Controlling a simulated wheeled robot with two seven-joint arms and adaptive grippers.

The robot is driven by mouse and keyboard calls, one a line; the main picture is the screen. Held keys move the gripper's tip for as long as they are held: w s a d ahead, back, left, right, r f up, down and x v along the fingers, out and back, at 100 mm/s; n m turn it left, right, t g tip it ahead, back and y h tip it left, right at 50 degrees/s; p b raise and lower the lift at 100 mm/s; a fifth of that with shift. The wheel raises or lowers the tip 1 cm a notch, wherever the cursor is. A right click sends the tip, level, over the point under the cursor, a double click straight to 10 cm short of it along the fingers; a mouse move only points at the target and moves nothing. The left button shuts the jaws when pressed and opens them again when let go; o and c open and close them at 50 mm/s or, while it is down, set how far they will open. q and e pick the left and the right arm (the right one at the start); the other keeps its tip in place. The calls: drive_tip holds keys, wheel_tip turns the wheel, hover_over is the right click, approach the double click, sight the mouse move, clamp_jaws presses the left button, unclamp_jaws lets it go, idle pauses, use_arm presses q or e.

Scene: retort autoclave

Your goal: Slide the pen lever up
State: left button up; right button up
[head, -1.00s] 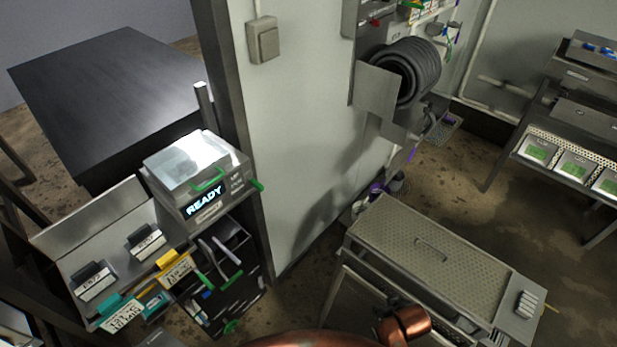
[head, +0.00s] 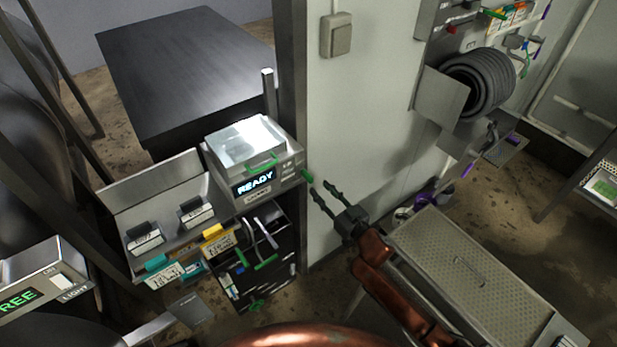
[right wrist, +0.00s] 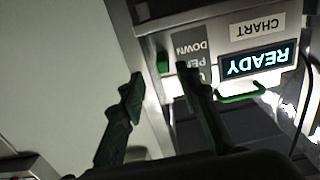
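The chart recorder (head: 254,160) is a grey box with a clear lid and a lit READY display (head: 253,183). The green pen lever (head: 306,176) sticks out at its right front side. My right gripper (head: 320,190) is open and empty, just right of the lever and apart from it. In the right wrist view the recorder appears upside down, with the lever (right wrist: 162,62) beyond my spread fingertips (right wrist: 158,80), roughly between them. PEN and DOWN labels (right wrist: 190,55) sit beside it, partly hidden by a finger. My left gripper is not in view.
A white wall panel with a switch box (head: 337,35) stands behind my right gripper. A perforated metal cabinet top (head: 470,265) lies at lower right. Below the recorder is a rack with tags and green-handled tools (head: 262,262). A dark table (head: 185,70) is behind.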

sight(312, 181)
drive_tip(key=shift+w+a+r, duration=0.2)
drive_tip(key=shift+w+a, duration=0.05)
drive_tip(key=shift+a, duration=0.15)
drive_tip(key=shift+p+x, duration=0.65)
drive_tip(key=shift+x, duration=2.95)
drive_tip(key=shift+c, duration=0.5)
clamp_jaws()
